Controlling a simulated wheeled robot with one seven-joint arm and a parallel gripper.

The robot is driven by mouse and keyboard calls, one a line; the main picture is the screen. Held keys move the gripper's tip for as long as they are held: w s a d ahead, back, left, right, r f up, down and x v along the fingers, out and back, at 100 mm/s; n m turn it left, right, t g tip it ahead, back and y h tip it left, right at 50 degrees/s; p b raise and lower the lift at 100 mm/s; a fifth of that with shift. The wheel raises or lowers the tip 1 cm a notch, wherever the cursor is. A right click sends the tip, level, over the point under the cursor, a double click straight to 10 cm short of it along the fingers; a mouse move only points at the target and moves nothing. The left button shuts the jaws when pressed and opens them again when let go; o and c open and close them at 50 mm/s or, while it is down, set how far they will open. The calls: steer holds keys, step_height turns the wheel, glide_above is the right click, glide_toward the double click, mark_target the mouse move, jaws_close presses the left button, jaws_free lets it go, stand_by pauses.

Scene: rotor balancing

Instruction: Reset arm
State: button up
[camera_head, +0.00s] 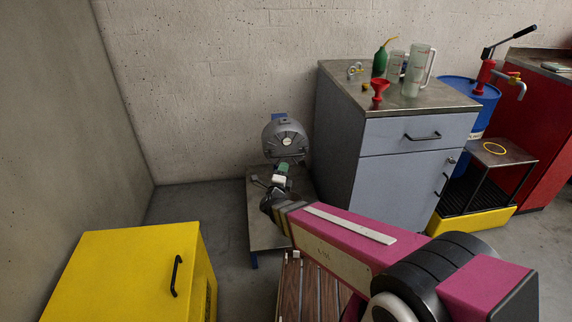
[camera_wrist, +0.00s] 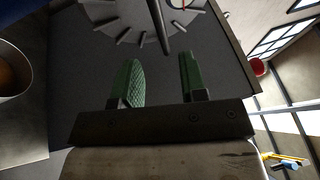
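My arm reaches from the lower right toward the back in the head view. My gripper (camera_head: 282,170) is at its end, over a low metal table (camera_head: 258,222). In the wrist view my gripper (camera_wrist: 160,82) has two green textured fingers set well apart, with nothing between them. A round grey rotor (camera_head: 286,139) stands upright at the back of the low table. In the wrist view part of the finned rotor (camera_wrist: 112,22) shows beyond the fingertips, apart from them, with a dark rod in front of it.
A yellow cabinet (camera_head: 125,265) stands at the lower left. A grey cabinet (camera_head: 400,135) to the right bears a red funnel (camera_head: 379,90), a green oil can (camera_head: 380,62) and clear jugs (camera_head: 418,70). A blue drum (camera_head: 468,88) is further right. A wooden slatted surface (camera_head: 305,290) lies under my arm.

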steer(key=shift+v, duration=0.9)
steer(key=w+d+f+n+g+y, duration=0.35)
steer(key=d+n+g+y, duration=0.45)
steer(key=n, duration=0.7)
steer(key=s+d+n+g+h, duration=0.2)
steer(key=s+d+g, duration=0.3)
steer(key=d, duration=0.5)
steer(key=s+d+n+g+h, duration=0.2)
steer(key=s+d+n+g, duration=0.2)
steer(key=d, duration=0.5)
steer(key=s+g, duration=0.2)
steer(key=s, duration=0.1)
steer(key=shift+s+d+r+g+h, duration=0.3)
steer(key=shift+d+r, duration=0.05)
steer(key=shift+r, duration=0.05)
